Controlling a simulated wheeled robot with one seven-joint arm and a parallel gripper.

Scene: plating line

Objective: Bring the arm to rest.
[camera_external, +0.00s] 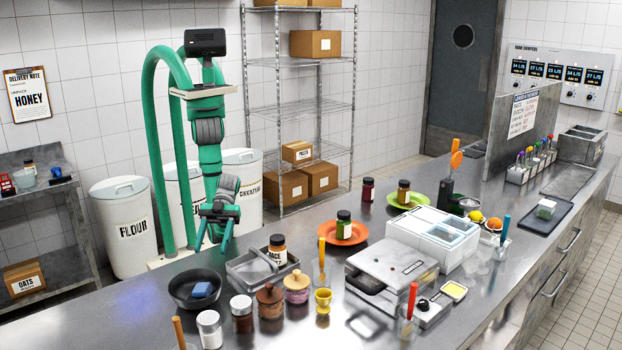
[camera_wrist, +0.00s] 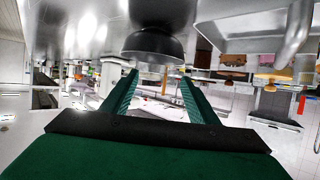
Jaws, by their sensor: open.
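My gripper (camera_external: 217,237) hangs at the end of my green arm above the back left part of the steel counter (camera_external: 170,320), just behind the dark pan (camera_external: 180,294). Its two green fingers point down and stand apart, with nothing between them. In the wrist view my gripper (camera_wrist: 158,90) also shows open and empty, the fingers spread wide. A dark round bowl-like shape (camera_wrist: 153,46) lies beyond the fingertips there; I cannot tell for sure that it is the pan. My arm is bent, with the forearm hanging down.
The pan holds a blue sponge. A metal tray (camera_external: 243,283) with a labelled jar (camera_external: 277,249) stands right of the gripper. Jars line the counter's front. An orange plate (camera_external: 362,236) and a hinged grill press (camera_external: 392,268) are further right. White bins (camera_external: 125,240) stand behind.

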